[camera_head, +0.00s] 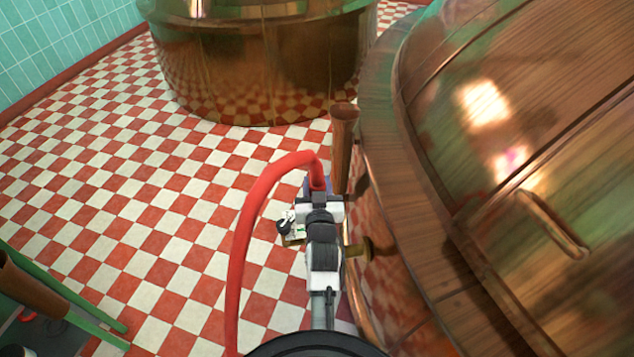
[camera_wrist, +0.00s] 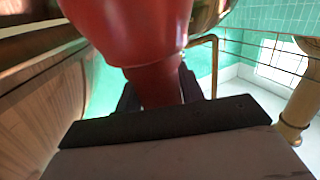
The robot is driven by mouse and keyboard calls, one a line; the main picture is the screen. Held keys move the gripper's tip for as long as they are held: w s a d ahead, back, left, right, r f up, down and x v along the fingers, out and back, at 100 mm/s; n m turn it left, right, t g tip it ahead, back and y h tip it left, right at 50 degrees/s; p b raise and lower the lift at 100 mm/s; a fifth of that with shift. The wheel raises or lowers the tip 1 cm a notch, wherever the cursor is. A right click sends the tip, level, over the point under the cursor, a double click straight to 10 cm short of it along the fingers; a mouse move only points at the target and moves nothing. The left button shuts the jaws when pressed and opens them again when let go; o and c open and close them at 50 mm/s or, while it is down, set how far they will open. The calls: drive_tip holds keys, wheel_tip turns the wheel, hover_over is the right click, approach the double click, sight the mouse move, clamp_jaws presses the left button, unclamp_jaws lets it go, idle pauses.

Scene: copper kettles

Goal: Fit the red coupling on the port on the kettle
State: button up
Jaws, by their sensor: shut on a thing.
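My gripper (camera_head: 319,192) is shut on the red coupling, low beside the wall of the right-hand copper kettle (camera_head: 480,150). In the wrist view the red coupling (camera_wrist: 135,35) fills the top centre, its narrower part between the dark fingers (camera_wrist: 160,92). In the head view the gripper hides most of the coupling, and a red hose (camera_head: 247,225) arches from it down to the left. A brass fitting with a round flange (camera_head: 367,248) sticks out from the kettle's side, right of my wrist and nearer the camera than the fingertips. It looks like the port. The coupling is apart from it.
A copper pipe (camera_head: 343,145) with a flared top stands just beyond my gripper, close to the kettle. Another copper kettle (camera_head: 265,65) stands at the back. Green rails (camera_head: 75,310) are at lower left. The checkered floor (camera_head: 150,200) to the left is open.

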wheel_tip(320, 180, down, 8)
drive_tip(key=b, duration=0.5)
drive_tip(key=shift+f+b, duration=0.1)
drive_tip(key=shift+b, duration=0.3)
drive_tip(key=shift+f+b, duration=0.5)
drive_tip(key=shift+f, duration=0.15)
drive_tip(key=o, duration=1)
drive_tip(key=shift+s, duration=0.1)
drive_tip(key=shift+f, duration=0.1)
drive_tip(key=shift+s, duration=0.15)
